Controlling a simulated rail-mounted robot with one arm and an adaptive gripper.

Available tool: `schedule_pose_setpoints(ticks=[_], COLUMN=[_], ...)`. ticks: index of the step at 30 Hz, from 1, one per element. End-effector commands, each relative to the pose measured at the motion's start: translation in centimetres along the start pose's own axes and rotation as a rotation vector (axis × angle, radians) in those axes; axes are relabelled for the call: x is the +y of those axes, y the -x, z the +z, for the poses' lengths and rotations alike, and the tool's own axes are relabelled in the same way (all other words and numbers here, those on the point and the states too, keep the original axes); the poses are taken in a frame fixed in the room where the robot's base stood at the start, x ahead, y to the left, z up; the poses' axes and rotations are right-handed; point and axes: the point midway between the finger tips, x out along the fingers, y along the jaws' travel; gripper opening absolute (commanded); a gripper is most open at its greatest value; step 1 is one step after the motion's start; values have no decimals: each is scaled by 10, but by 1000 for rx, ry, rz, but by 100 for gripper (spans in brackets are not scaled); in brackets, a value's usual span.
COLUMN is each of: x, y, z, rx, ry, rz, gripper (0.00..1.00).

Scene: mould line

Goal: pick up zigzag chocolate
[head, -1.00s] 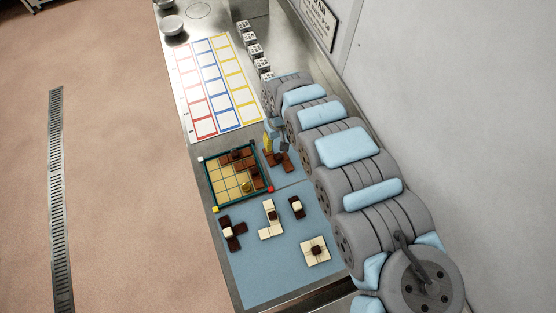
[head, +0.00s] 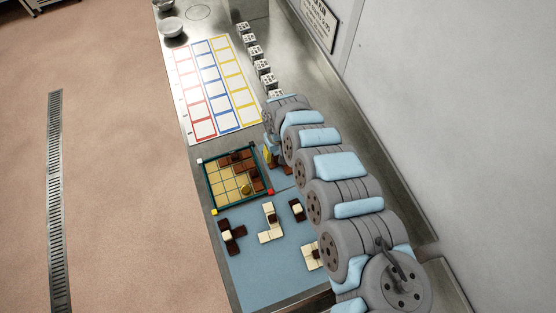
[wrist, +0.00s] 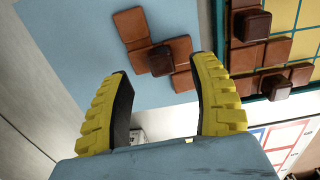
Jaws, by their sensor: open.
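The brown zigzag chocolate (wrist: 178,48) lies flat on the blue mat, made of offset square tiles with a dark raised knob (wrist: 161,60). My gripper (wrist: 162,72) is open and empty. In the wrist view its two yellow fingers with dark pads point toward the chocolate, with the knob between the fingertip directions. I cannot tell the remaining height above it. In the head view my arm hides most of the chocolate, and only a yellow bit of my gripper (head: 267,154) shows.
A green-edged mould tray (head: 207,187) with brown pieces inside lies close to the chocolate. Several other dark and white pieces lie on the blue mat (head: 255,275). A card with coloured squares (head: 211,85) and a row of small white blocks (head: 256,52) lie beyond.

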Motion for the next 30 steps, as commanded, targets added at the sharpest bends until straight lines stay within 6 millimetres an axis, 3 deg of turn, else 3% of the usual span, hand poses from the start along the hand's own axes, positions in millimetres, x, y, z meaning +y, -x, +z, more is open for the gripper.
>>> schedule_pose_setpoints(ticks=[12,23,26,30], x=[-2,-1,-1,-1], y=[-33,-38,-38,-38], z=[-2,-1,-1,-1], rx=[2,0,0,0], ry=[-1,-1,-1,-1], rz=[0,1,1,1], gripper=[61,61,38,0])
